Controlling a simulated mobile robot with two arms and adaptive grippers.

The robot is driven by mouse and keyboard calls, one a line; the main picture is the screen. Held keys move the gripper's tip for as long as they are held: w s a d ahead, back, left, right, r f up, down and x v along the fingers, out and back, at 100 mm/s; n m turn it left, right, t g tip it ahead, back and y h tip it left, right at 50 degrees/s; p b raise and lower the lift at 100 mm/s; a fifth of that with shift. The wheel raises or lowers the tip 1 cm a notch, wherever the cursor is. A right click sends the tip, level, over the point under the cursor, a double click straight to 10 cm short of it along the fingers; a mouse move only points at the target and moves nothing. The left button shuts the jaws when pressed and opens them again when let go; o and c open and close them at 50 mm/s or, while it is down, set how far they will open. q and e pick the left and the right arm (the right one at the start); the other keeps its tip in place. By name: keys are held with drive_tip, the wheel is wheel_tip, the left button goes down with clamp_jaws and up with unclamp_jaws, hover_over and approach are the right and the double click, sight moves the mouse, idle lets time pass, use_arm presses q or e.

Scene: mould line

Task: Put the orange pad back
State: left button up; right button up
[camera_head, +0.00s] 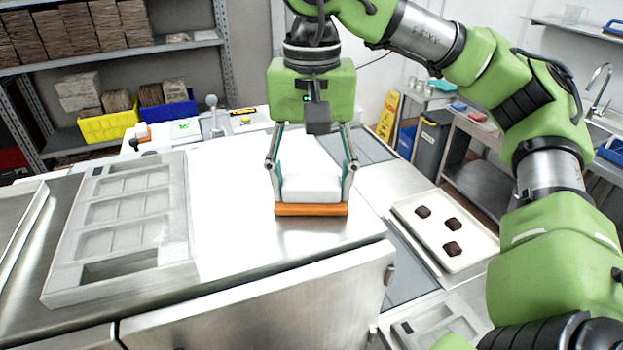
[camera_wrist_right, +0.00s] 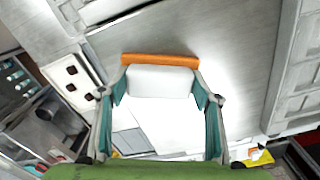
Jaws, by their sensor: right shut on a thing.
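The orange pad (camera_head: 312,210) shows as an orange strip along the bottom of a white block, low over the steel worktop (camera_head: 240,250). I cannot tell whether it touches the top. My right gripper (camera_head: 311,182) points down with its fingers on both sides of the white block, shut on it. In the right wrist view the orange edge (camera_wrist_right: 160,60) lies beyond the white block, between the fingertips (camera_wrist_right: 160,84). My left gripper is not in view.
A grey mould (camera_head: 130,210) with rectangular cavities lies at left. A pale tray with three dark pieces (camera_head: 478,252) stands lower at right. Yellow (camera_head: 108,124) and blue (camera_head: 168,113) bins sit behind. The worktop around the pad is largely clear.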

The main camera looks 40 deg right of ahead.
sight(311, 182)
drive_tip(key=shift+f+b, duration=0.25)
drive_tip(key=shift+b, duration=0.05)
drive_tip(key=o, duration=1.5)
drive_tip(key=shift+r, duration=0.1)
drive_tip(key=shift+c, duration=0.2)
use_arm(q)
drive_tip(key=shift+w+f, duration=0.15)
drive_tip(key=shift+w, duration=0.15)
use_arm(e)
drive_tip(key=shift+r+p, duration=0.2)
drive_tip(key=shift+p, duration=0.1)
drive_tip(key=shift+r, duration=0.35)
use_arm(q)
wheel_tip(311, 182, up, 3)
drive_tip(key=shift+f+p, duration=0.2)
drive_tip(key=shift+p, duration=0.9)
use_arm(e)
wheel_tip(311, 182, up, 11)
drive_tip(key=shift+r, duration=0.15)
